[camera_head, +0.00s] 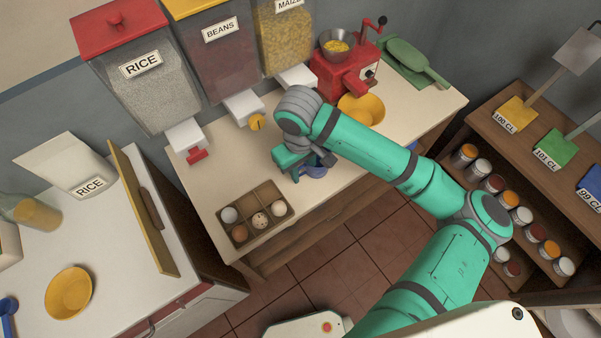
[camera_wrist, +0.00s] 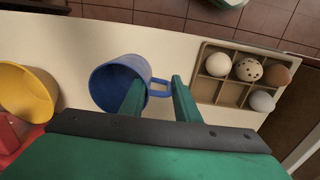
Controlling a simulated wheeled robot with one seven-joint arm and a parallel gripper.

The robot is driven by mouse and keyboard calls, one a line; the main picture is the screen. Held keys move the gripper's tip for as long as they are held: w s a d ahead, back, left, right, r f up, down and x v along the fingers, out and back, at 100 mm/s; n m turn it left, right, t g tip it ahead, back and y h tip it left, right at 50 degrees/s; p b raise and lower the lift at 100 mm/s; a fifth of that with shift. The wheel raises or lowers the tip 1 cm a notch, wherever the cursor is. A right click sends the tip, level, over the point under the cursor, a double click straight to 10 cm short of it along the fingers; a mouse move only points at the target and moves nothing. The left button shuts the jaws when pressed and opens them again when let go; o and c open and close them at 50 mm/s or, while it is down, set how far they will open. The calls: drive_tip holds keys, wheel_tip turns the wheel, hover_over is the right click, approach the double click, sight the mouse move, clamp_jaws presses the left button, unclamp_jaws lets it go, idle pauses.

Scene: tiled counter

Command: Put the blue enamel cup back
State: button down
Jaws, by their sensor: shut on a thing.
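The blue enamel cup (camera_wrist: 112,72) shows in the wrist view with its open mouth towards the camera and its handle on the right. My gripper (camera_wrist: 156,86) is shut on the cup's wall, one finger inside the mouth and the other outside by the handle. In the head view the cup (camera_head: 316,171) is partly hidden under my gripper (camera_head: 303,167), near the counter's front edge. I cannot tell whether its base touches the counter.
An egg tray (camera_head: 251,217) with several eggs sits to the left on the counter (camera_head: 222,172). A yellow bowl (camera_head: 375,103) and red grinder (camera_head: 343,72) stand to the right. Rice (camera_head: 145,85), beans (camera_head: 222,52) and maize (camera_head: 284,38) dispensers line the back.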

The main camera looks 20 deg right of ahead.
drive_tip(key=shift+w+a+f, duration=0.1)
drive_tip(key=shift+w+f, duration=0.15)
drive_tip(key=shift+f, duration=0.1)
drive_tip(key=shift+w+a+f, duration=0.1)
drive_tip(key=shift+w+f, duration=0.05)
drive_tip(key=shift+f, duration=0.8)
drive_tip(key=shift+w+f, duration=0.15)
drive_tip(key=shift+f, duration=0.8)
drive_tip(key=shift+f, duration=0.1)
drive_tip(key=c, duration=1.3)
unclamp_jaws()
drive_tip(key=shift+c, duration=0.2)
wheel_tip(320, 180, up, 12)
drive_tip(key=shift+a, duration=0.25)
drive_tip(key=shift+s+d, duration=0.1)
